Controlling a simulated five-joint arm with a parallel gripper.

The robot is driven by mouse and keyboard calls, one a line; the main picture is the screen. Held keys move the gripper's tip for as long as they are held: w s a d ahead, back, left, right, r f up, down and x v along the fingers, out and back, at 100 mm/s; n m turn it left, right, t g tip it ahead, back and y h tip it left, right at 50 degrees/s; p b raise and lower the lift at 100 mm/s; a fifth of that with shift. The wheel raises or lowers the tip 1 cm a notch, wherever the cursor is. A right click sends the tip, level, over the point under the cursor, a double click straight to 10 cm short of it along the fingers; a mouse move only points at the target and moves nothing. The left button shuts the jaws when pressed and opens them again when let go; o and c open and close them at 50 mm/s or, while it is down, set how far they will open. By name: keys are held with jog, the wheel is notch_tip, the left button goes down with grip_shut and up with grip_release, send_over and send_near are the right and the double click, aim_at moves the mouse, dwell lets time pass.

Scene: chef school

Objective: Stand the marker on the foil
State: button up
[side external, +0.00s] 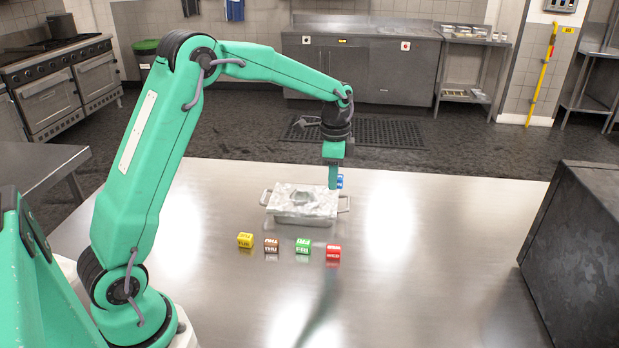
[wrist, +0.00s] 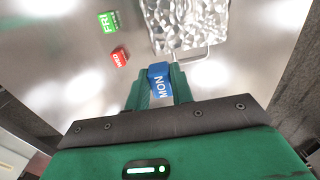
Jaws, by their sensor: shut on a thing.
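My gripper (side external: 333,180) points down at the back right of the foil-covered dish and is shut on a blue cube (side external: 340,182). In the wrist view the blue cube (wrist: 159,82) sits between the two green fingers and shows the letters MON. One finger partly hides it in the side view. I cannot tell its exact height above the table. The crinkled silvery foil (side external: 285,204) covers the top of a pale dish with side handles. It also shows in the wrist view (wrist: 190,25), beyond the fingers, with a handle near the blue cube.
A yellow cube (side external: 245,240), a brown cube (side external: 271,246), a green cube (side external: 303,246) and a red cube (side external: 333,253) stand in a row in front of the dish. A dark box (side external: 575,250) is at the table's right. The steel table (side external: 440,240) is bare between.

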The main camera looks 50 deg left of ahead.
send_over(323, 199)
notch_tip(323, 199, down, 4)
jog(key=shift+a+r, duration=0.1)
jog(key=shift+r, duration=0.05)
jog(key=shift+f, duration=2)
jog(key=shift+f, duration=0.15)
jog(key=o, duration=1)
notch_tip(323, 199, up, 12)
jog(key=shift+r, duration=0.2)
